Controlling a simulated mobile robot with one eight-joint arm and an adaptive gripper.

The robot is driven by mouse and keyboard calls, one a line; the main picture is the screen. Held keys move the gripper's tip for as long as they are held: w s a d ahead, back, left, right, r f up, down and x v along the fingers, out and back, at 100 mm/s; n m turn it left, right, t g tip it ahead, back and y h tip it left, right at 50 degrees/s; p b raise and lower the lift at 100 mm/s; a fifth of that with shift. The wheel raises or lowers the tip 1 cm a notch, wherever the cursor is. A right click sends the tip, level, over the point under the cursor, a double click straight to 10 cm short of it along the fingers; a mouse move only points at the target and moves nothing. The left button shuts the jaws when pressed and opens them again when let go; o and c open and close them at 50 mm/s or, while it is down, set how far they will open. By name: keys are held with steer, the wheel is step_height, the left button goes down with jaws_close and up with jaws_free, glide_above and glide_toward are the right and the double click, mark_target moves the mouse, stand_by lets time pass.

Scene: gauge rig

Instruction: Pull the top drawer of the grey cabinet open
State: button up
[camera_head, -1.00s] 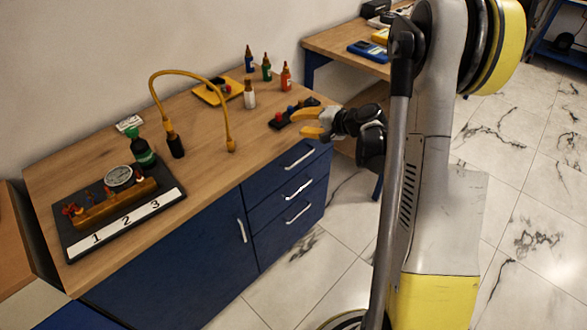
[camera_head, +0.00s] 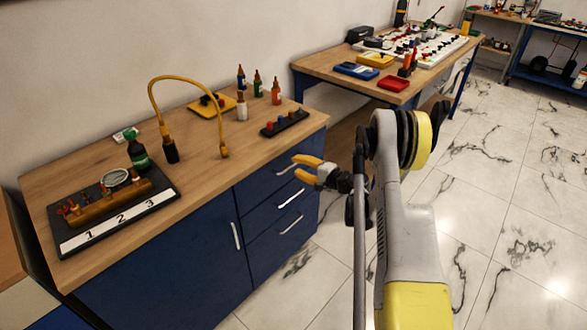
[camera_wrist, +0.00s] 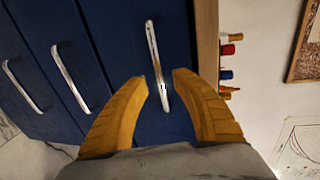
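The cabinet in view is dark blue, not grey, with a wooden top and a column of three drawers on its right side. The top drawer (camera_head: 268,180) looks shut; its silver bar handle (camera_wrist: 157,62) also shows in the head view (camera_head: 286,169). My gripper (camera_head: 297,168), with yellow fingers, is in front of this handle. In the wrist view my gripper (camera_wrist: 160,77) is open, and the handle's lower part appears between the fingertips. No contact is visible; I cannot tell whether the tips reach past the bar.
The middle drawer handle (camera_head: 290,199) and lower drawer handle (camera_head: 291,225) are below. A cupboard door handle (camera_head: 236,236) is to the left. Bottles, a black rack (camera_head: 285,124) and a gauge board stand on the top. Open tiled floor (camera_head: 490,220) lies to the right.

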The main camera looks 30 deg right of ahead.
steer(key=shift+x, duration=1.15)
steer(key=shift+r, duration=0.1)
jaws_close()
steer(key=shift+s+d, duration=0.1)
